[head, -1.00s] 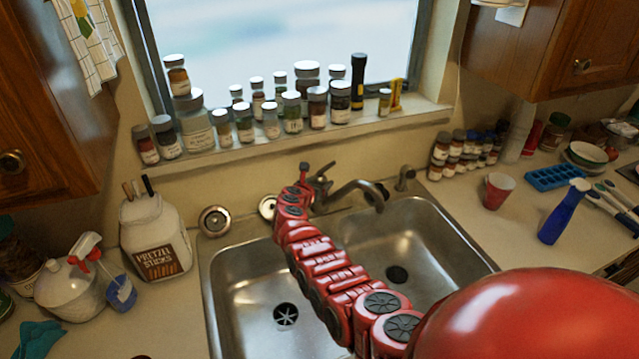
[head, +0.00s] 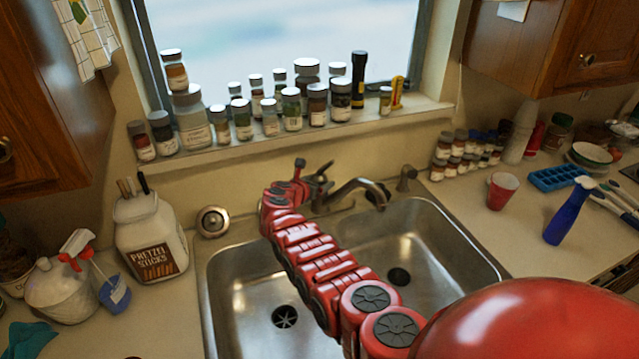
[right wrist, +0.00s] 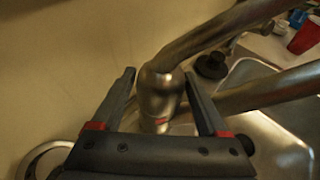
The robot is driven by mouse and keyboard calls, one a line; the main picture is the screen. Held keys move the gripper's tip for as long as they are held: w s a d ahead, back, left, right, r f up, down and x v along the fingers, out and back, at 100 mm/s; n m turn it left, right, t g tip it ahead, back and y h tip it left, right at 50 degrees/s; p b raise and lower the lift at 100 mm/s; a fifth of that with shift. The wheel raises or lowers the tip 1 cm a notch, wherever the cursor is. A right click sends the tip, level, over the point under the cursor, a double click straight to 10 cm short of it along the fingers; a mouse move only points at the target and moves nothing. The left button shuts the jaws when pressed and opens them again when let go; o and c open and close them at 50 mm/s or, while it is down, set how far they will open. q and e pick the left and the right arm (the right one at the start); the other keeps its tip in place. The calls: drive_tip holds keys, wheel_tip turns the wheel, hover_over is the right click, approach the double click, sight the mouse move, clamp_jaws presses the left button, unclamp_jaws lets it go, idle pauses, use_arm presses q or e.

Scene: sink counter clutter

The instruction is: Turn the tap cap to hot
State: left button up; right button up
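The metal tap stands behind the sink, with its curved spout (head: 355,187) reaching right over the basins. In the right wrist view, the tap cap (right wrist: 160,95) is a rounded metal piece with a lever (right wrist: 225,30) rising to the upper right. A small red mark shows low on the cap. My right gripper (right wrist: 160,73) is open, one finger on either side of the cap; I cannot tell whether either finger touches it. In the head view, my red right arm reaches the tap and hides part of its base. My left gripper is not in view.
A double sink (head: 235,285) lies below. Several jars and a flashlight (head: 358,80) line the window sill behind. A pretzel jar (head: 150,240) and spray bottle (head: 75,255) stand left. A red cup (head: 502,190) and blue bottle (head: 567,215) stand right.

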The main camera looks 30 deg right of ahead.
idle(0.3)
drive_tip(key=shift+s+a+r+p, duration=0.2)
drive_tip(key=shift+a+r+p, duration=0.1)
drive_tip(key=shift+a+p, duration=0.25)
drive_tip(key=v, duration=1.6)
drive_tip(key=shift+s+f, duration=0.1)
drive_tip(key=shift+c, duration=0.3)
